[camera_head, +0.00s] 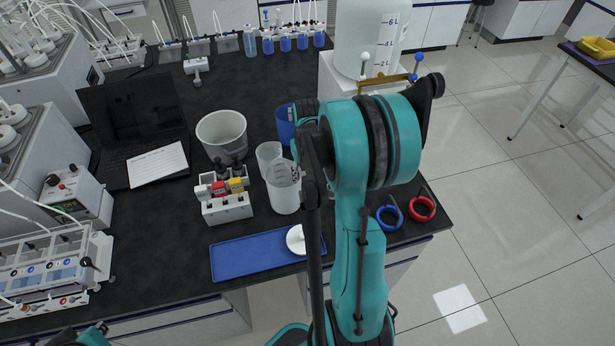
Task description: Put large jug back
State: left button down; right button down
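A large white, translucent jug (283,190) stands upright on the black bench, behind the right end of the blue tray (252,256). The dark links of my raised arm pass just right of it and cover part of its right side; I cannot tell whether they touch it. A smaller clear beaker (266,154) stands right behind the jug. My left gripper (65,338) shows only as a dark piece at the bottom left edge, far from the jug; its fingers cannot be made out. My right gripper cannot be made out behind my teal arm.
A grey bucket (221,134), a rack (227,207) of dark-capped bottles and a laptop (130,112) stand left of the jug. A white round piece (296,240) lies on the tray's right end. A big graduated tank (366,40) and blue and red rings (421,208) are at right.

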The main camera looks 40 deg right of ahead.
jog(key=shift+f, duration=0.2)
jog(key=c, duration=0.8)
grip_release()
jog(key=shift+o, duration=0.2)
jog(key=shift+r, duration=0.15)
